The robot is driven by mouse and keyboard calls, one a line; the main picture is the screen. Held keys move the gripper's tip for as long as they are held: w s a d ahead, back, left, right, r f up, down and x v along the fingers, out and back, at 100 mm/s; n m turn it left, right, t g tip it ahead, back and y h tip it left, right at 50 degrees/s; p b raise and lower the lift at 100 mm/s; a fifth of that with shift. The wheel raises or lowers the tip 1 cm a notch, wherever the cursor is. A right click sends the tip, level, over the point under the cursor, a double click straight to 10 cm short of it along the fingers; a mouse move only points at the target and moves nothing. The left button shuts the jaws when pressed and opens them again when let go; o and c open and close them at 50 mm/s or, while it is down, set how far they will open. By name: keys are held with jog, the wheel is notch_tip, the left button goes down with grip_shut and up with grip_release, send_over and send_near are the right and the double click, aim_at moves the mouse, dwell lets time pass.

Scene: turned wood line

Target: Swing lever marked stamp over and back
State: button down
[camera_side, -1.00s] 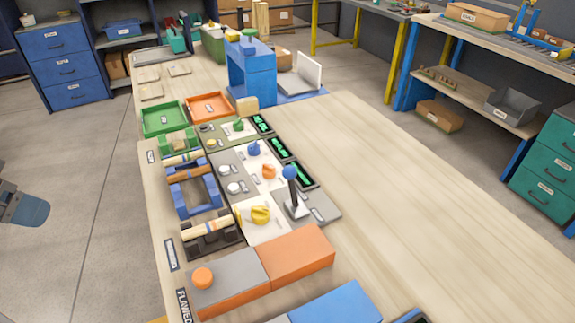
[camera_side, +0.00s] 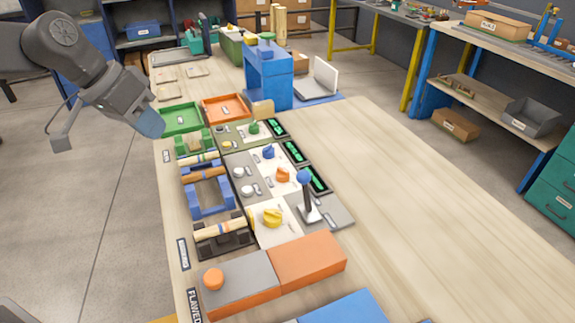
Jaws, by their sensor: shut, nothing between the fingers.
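A lever (camera_side: 307,198) with a blue ball knob and a dark shaft stands on a grey plate (camera_side: 337,214) at the right of the control panels. It stands nearly upright. The small label on its plate is too small to read. My gripper (camera_side: 151,123) is at the upper left, in the air by the table's left edge near the green tray. It is shut and empty, well away from the lever. Its fingertips are blue and blurred into one shape.
Dials and buttons crowd the panels beside the lever, including a yellow knob (camera_side: 272,218). Turned wood pieces lie on blue (camera_side: 209,196) and black (camera_side: 222,240) cradles. A blue press-like frame (camera_side: 266,75) stands behind. The table right of the lever is clear.

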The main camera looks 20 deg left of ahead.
jog(key=w+d+f+h, duration=0.1)
jog(key=w+d+f, duration=0.1)
jog(key=w, duration=0.3)
jog(key=w+d+f+m+h, duration=0.1)
jog(key=w+d+f, duration=0.2)
jog(key=w+f, duration=0.1)
jog(key=w+d+f+g, duration=0.1)
jog(key=w+d+f, duration=0.1)
jog(key=w, duration=0.5)
jog(key=shift+d+f+h, duration=0.2)
jog(key=shift+f+h, duration=0.2)
jog(key=shift+f, duration=0.1)
send_near(305, 189)
jog(key=shift+w+d+f, duration=0.2)
jog(key=shift+w+f, duration=1.8)
jog(key=shift+f, duration=0.1)
